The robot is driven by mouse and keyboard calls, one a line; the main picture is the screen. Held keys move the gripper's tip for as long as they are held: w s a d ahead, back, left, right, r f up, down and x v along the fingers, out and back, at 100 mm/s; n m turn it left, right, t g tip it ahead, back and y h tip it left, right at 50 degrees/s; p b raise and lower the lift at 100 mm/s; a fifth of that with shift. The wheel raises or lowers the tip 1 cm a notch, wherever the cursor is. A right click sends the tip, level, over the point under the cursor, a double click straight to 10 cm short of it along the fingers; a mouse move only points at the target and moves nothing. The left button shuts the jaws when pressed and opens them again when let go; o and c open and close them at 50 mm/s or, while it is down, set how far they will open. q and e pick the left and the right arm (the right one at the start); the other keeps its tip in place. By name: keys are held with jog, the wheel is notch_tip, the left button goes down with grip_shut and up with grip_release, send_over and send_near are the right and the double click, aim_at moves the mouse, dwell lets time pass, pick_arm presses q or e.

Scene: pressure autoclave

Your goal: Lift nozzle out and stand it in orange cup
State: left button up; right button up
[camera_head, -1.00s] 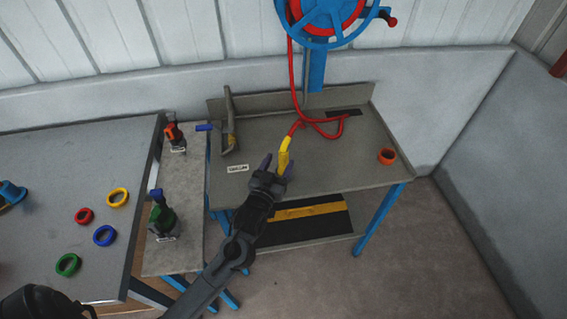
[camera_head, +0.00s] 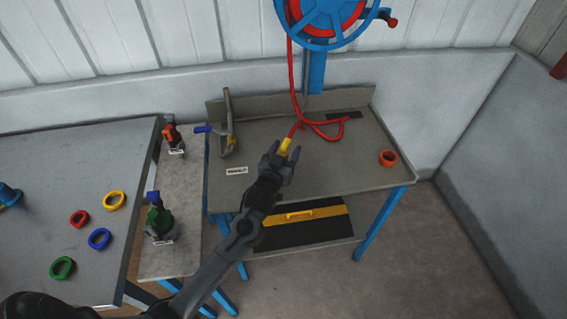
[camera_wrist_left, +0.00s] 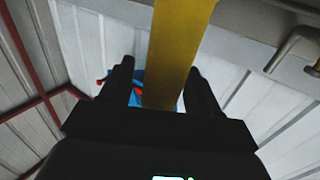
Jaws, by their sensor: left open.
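The yellow nozzle (camera_head: 286,144) hangs at the end of a red hose (camera_head: 318,124) over the grey bench. My left gripper (camera_head: 286,150) is open at the nozzle, and its fingers hide the lower part. In the left wrist view the yellow body (camera_wrist_left: 175,55) shows between the two dark fingers (camera_wrist_left: 162,82). A gap shows at the left finger; I cannot tell whether the right finger touches. The orange cup (camera_head: 387,151) stands empty near the bench's right edge. My right gripper is not in view.
A grey bracket with a blue handle (camera_head: 226,135) stands at the bench's back left. A blue hose reel (camera_head: 318,43) is above the back. A side table with two bottles (camera_head: 158,218) and a table with coloured rings (camera_head: 115,200) are left. The bench between nozzle and cup is clear.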

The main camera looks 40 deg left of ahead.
pick_arm(q)
jog(key=c, duration=1.1)
grip_shut()
jog(key=shift+r, duration=0.15)
